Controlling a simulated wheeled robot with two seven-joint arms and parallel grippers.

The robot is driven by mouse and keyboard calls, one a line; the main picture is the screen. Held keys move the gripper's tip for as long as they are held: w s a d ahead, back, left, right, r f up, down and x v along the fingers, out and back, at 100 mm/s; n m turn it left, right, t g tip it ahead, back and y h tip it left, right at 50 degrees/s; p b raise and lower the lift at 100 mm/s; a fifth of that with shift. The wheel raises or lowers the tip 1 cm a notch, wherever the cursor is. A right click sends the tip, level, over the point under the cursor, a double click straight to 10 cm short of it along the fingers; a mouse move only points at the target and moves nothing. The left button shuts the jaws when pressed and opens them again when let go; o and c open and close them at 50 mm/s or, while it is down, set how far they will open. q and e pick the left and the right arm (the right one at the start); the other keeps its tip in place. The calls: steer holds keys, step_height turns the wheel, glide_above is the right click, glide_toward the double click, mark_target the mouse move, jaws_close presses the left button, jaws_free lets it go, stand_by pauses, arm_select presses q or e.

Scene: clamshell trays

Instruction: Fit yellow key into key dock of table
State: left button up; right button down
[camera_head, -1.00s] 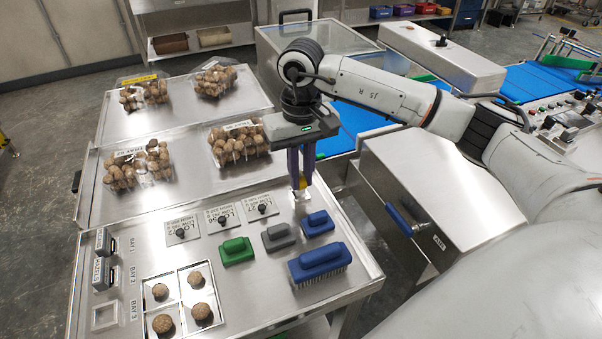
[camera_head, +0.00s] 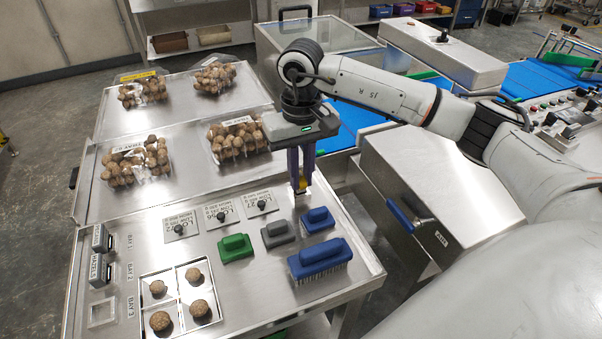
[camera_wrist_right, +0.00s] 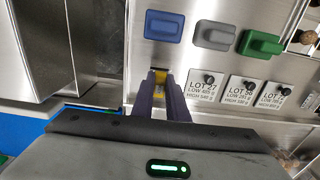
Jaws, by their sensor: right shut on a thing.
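My right gripper (camera_head: 301,187) points down at the right edge of the table (camera_head: 255,290), behind the small blue block. Its purple fingers are shut on the yellow key, of which only a small part shows between the tips in the right wrist view (camera_wrist_right: 159,75). The fingertips are at or just above the steel surface; I cannot tell whether the key touches it. The key dock cannot be made out and may be hidden by the fingers. My left gripper is not in view.
Near the gripper are a small blue block (camera_head: 317,220), a grey block (camera_head: 278,234), a green block (camera_head: 236,247) and a large blue brush (camera_head: 319,258). Lot cards with black knobs (camera_head: 261,203) lie to the left. Clamshell trays (camera_head: 236,140) stand behind. A steel box (camera_head: 440,190) is at right.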

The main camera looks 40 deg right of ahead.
steer(key=shift+f+b, duration=0.25)
steer(key=shift+b, duration=0.05)
stand_by(0.5)
steer(key=c, duration=1.1)
jaws_free()
steer(key=shift+r+p, duration=2.15)
steer(key=shift+r, duration=1.4)
steer(key=shift+f, duration=0.1)
